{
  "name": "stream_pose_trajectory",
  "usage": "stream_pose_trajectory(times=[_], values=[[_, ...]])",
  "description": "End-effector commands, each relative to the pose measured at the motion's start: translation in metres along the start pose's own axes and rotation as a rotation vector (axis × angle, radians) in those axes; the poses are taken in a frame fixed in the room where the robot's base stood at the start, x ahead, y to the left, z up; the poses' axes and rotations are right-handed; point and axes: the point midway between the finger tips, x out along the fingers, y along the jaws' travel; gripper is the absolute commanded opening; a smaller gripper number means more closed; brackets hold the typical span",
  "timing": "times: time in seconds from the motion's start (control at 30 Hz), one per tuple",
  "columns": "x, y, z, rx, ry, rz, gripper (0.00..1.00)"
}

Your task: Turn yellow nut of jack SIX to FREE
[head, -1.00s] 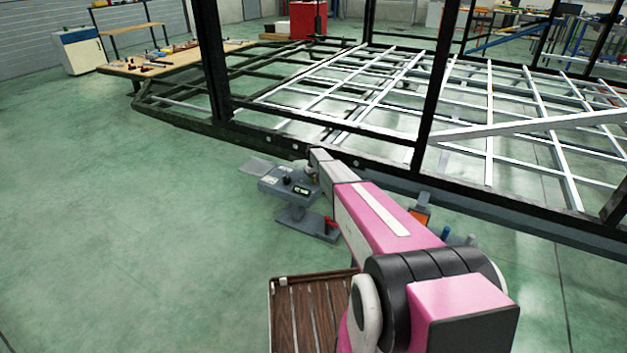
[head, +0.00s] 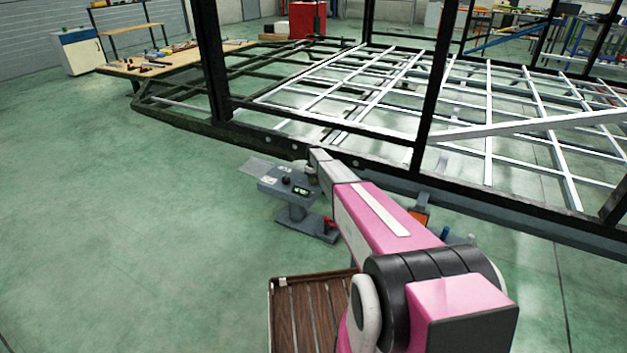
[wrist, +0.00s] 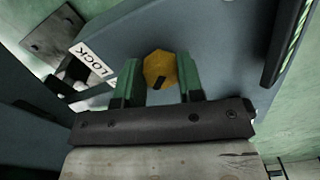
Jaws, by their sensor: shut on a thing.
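The yellow nut (wrist: 160,70) sits on a blue-grey plate in the wrist view, with a small dark mark on its face. My gripper (wrist: 160,80) has its two green fingers on either side of the nut and is shut on it. A white label reading LOCK (wrist: 92,62) lies to the left of the nut. No FREE label can be made out. In the head view the grey jack stand (head: 296,205) stands on the floor by the chassis rail; my arm reaches beside it and hides the nut and gripper tips.
The black chassis frame (head: 270,139) with upright posts runs just behind the jack. A brown slatted surface (head: 312,312) is at the bottom. An orange item (head: 420,216) is right of my arm. Green floor (head: 130,240) at left is clear.

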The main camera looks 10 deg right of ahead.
Motion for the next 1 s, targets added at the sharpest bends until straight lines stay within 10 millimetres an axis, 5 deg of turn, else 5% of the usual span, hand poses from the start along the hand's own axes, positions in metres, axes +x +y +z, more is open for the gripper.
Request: stream_pose_trajectory(times=[0.13, 0.17, 0.23, 0.67, 1.0], values=[[0.0, 0.0, 0.0, -0.003, -0.001, 0.001, 0.11], [0.0, 0.0, 0.0, -0.002, 0.0, 0.001, 0.38], [0.0, 0.0, 0.0, -0.002, 0.0, 0.001, 0.61], [-0.005, 0.0, 0.0, 0.0, 0.0, 0.001, 0.61], [-0.053, -0.001, 0.001, 0.0, 0.001, 0.001, 0.61]])
